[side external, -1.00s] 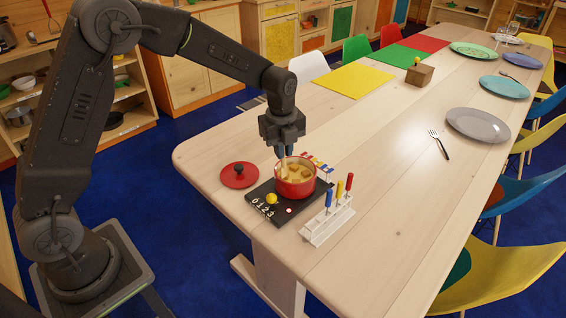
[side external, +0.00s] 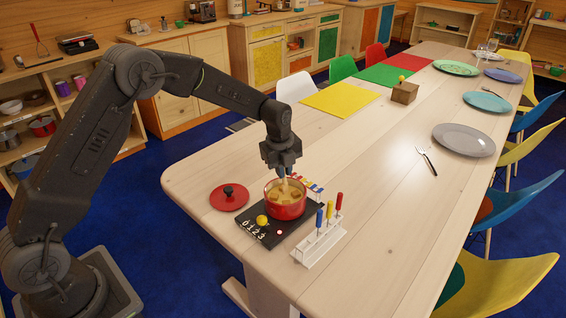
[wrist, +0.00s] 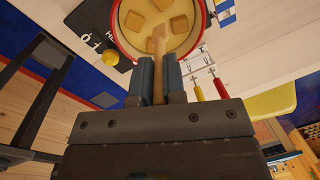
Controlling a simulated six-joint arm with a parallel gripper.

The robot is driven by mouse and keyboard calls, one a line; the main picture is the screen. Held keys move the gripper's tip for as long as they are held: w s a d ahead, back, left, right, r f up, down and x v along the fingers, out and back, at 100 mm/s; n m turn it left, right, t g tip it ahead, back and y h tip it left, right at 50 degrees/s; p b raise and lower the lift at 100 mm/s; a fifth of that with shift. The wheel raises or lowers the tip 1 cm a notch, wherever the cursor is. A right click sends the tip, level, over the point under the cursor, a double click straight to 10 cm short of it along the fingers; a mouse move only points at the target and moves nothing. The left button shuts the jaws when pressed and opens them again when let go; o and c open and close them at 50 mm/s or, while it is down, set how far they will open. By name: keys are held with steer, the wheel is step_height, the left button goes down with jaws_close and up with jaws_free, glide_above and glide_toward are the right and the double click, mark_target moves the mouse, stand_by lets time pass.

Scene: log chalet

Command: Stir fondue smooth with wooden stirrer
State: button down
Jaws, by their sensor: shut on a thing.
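A red pot (side external: 287,211) stands on a dark hot plate (side external: 250,233) near the table's end. In it is yellow fondue (wrist: 187,42) with several brownish-yellow chunks (wrist: 162,4) showing whole. My gripper (side external: 285,174) is above the pot, pointing down, shut on the wooden stirrer (wrist: 158,42). In the wrist view my gripper's two fingers (wrist: 159,80) clasp the stirrer's handle from both sides. The stirrer's far end reaches into the pot among the chunks; whether it touches the bottom is hidden.
A red lid (side external: 230,199) with a black knob lies left of the pot. A white rack (side external: 322,246) with blue- and red-handled forks stands close at the right. A yellow knob (side external: 262,220) sits on the hot plate.

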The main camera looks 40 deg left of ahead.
mark_target(284, 185)
steer(key=shift+f, duration=1.7)
